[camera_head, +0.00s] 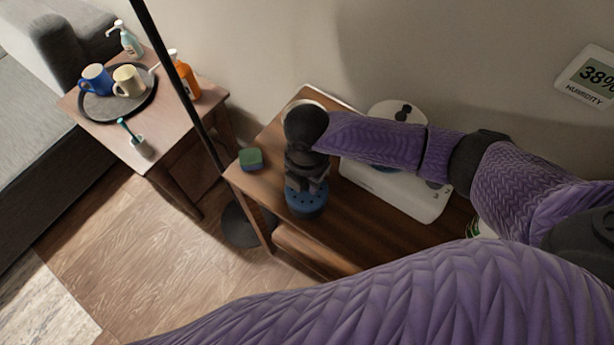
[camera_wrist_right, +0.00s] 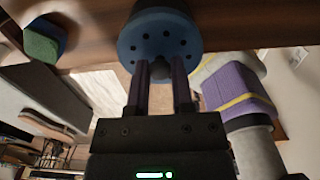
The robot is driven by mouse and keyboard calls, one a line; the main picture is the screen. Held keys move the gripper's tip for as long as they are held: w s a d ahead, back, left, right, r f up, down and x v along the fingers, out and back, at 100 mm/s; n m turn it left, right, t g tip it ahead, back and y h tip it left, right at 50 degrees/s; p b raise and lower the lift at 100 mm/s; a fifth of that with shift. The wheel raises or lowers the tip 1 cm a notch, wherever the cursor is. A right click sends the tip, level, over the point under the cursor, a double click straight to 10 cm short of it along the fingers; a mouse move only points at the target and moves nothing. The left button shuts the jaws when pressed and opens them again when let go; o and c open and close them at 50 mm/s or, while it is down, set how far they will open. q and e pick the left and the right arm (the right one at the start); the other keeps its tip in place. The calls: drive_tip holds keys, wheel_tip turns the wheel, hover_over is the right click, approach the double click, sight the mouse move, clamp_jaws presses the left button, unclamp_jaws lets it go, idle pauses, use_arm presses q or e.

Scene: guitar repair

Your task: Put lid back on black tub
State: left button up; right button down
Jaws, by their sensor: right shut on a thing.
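A round blue lid (camera_head: 306,204) with a ring of small dark holes is under my right gripper (camera_head: 306,187) at the left end of the brown wooden table. In the right wrist view the lid (camera_wrist_right: 158,35) fills the top middle. I cannot tell whether the lid is resting on something or held above the table. I cannot make out a black tub; my arm hides part of the tabletop. My left gripper is not in view.
A green and blue sponge (camera_head: 250,159) lies left of the lid. A white board-like object (camera_head: 420,198) lies behind my right arm. A black pole (camera_head: 178,75) stands left of the table. A side table (camera_head: 185,120) holds a dark tray, two mugs and bottles.

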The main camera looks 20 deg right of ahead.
idle(0.3)
unclamp_jaws()
idle(0.4)
wheel_tip(320, 180, up, 3)
drive_tip(key=p, duration=0.3)
wheel_tip(320, 180, up, 4)
drive_tip(key=p, duration=0.4)
drive_tip(key=shift+p, duration=0.4)
